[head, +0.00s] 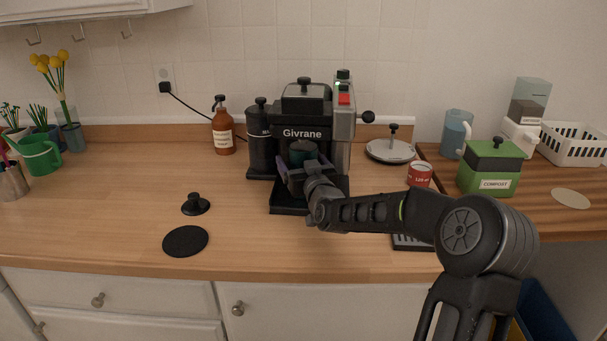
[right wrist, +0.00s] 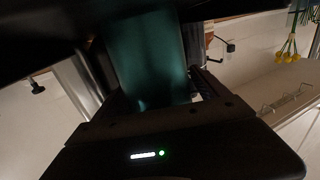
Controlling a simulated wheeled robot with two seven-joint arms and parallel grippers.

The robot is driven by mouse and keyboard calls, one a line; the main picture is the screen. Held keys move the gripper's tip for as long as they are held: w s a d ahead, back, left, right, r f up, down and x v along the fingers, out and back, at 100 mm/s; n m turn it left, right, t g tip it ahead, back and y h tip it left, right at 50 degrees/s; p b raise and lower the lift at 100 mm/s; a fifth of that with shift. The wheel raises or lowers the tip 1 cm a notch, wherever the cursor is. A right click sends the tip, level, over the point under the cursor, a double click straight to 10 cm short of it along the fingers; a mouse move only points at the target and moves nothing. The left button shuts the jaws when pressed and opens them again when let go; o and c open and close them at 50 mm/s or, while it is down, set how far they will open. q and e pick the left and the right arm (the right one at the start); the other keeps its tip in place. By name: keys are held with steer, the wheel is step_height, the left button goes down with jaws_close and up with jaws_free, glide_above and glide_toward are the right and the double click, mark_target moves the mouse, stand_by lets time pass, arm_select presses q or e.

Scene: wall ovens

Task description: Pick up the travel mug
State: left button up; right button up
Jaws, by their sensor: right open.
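The travel mug (head: 302,150) is dark teal and stands upright in the bay of the black coffee machine labelled Givrane. Its lower part is hidden behind my right gripper (head: 301,168). In the right wrist view the mug (right wrist: 148,60) is large and dim, with the gripper's fingers on either side of it. My right gripper is open, and the mug is between its fingers. I cannot tell whether either finger touches it. My left gripper is in no view.
The coffee machine (head: 306,105) closely surrounds the mug. A black canister (head: 261,140) and a brown pump bottle (head: 222,130) stand to its left. A red-and-white can (head: 419,174) and a green compost box (head: 491,168) are to the right. The counter at left front is mostly clear.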

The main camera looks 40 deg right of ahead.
steer(key=shift+c, duration=0.2)
jaws_close()
stand_by(0.8)
steer(key=shift+r, duration=0.1)
